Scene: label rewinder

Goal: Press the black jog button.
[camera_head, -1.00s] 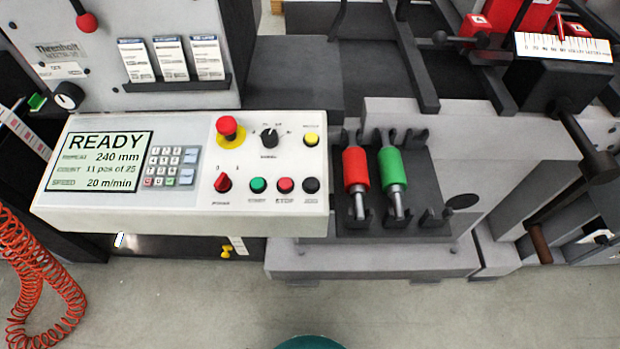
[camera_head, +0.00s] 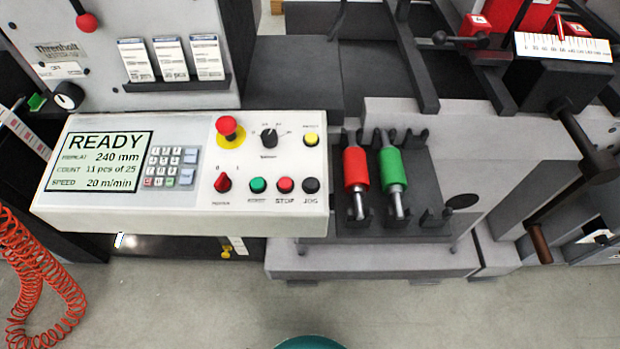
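The black jog button (camera_head: 311,185) is a small round button at the lower right of the white control panel (camera_head: 110,212). The label JOG stands below it. The red stop button (camera_head: 285,185) is just to its left, and the green start button (camera_head: 258,185) is left of that. The panel's screen (camera_head: 98,161) reads READY, 240 mm, 11 pcs of 25 and 20 m/min. Neither of my grippers shows in the head view.
A red emergency stop (camera_head: 227,127), a black selector knob (camera_head: 269,138), a yellow button (camera_head: 311,139) and a red switch (camera_head: 222,182) share the panel. Red and green rollers (camera_head: 355,168) (camera_head: 391,168) sit in a dark rack to the right. An orange coiled hose (camera_head: 40,275) hangs at left.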

